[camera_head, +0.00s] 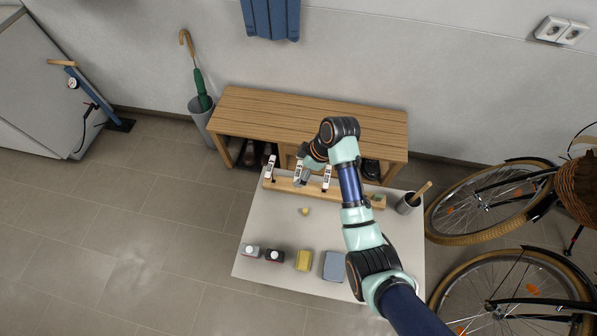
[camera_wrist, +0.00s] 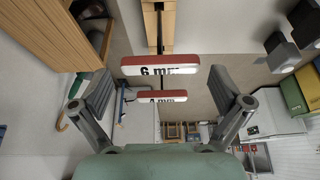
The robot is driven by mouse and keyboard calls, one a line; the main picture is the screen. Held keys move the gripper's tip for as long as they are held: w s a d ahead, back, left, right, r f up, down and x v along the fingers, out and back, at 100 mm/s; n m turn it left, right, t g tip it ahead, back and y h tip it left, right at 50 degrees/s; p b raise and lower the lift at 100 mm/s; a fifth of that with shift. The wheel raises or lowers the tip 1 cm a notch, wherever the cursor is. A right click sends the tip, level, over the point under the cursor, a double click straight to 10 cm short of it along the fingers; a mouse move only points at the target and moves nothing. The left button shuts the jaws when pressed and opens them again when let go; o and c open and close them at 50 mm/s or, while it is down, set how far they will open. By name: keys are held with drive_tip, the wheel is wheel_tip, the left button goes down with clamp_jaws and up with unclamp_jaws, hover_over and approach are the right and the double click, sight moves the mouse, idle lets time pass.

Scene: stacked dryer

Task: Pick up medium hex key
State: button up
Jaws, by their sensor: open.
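Several small hex-key holders with red-and-white size tags stand in a row on a wooden rack (camera_head: 350,196) on the white table. In the head view, one tagged key (camera_head: 270,167) is at the left, one (camera_head: 299,174) in the middle under my gripper (camera_head: 307,163), and one (camera_head: 327,178) at the right. In the wrist view, the "6 mm" tag (camera_wrist: 160,66) shows between my gripper's (camera_wrist: 161,76) two open fingers, with the "4 mm" tag (camera_wrist: 162,97) beyond it. I cannot tell whether the fingers touch anything. The metal shafts are mostly hidden.
A wooden bench (camera_head: 250,110) stands behind; bicycles stand at right.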

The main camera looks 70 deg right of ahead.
drive_tip(key=x, duration=0.3)
drive_tip(key=shift+r, duration=0.1)
drive_tip(key=c, duration=0.9)
